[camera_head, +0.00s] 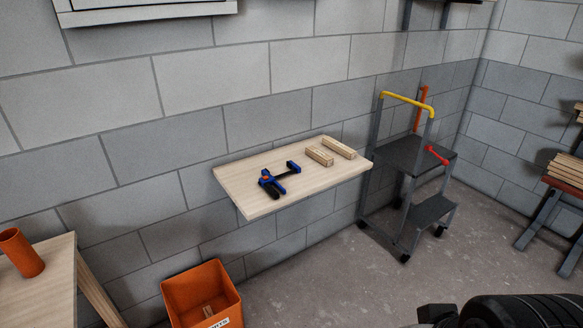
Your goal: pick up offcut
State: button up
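Two short pale wood blocks lie side by side on a wooden wall shelf (240,178): a nearer one (319,157) and a farther one (338,148). Both look like offcuts, and I cannot tell which one the task means. Another small wood piece (208,311) shows inside an orange bin (185,292) on the floor. My gripper is not in view; only a dark part of my own arm shows at the bottom right, well apart from the shelf.
A blue and black clamp (276,181) lies on the shelf, left of the blocks. A grey step stool (425,211) with a yellow rail stands right of the shelf. An orange cup (21,254) stands on a wooden table (50,295) at left. Floor at centre right is clear.

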aim_at(349, 153)
jog(key=i+l+z, duration=0.2)
jog(key=i, duration=1.25)
jog(key=i+j+z, duration=0.2)
jog(key=i, duration=1.25)
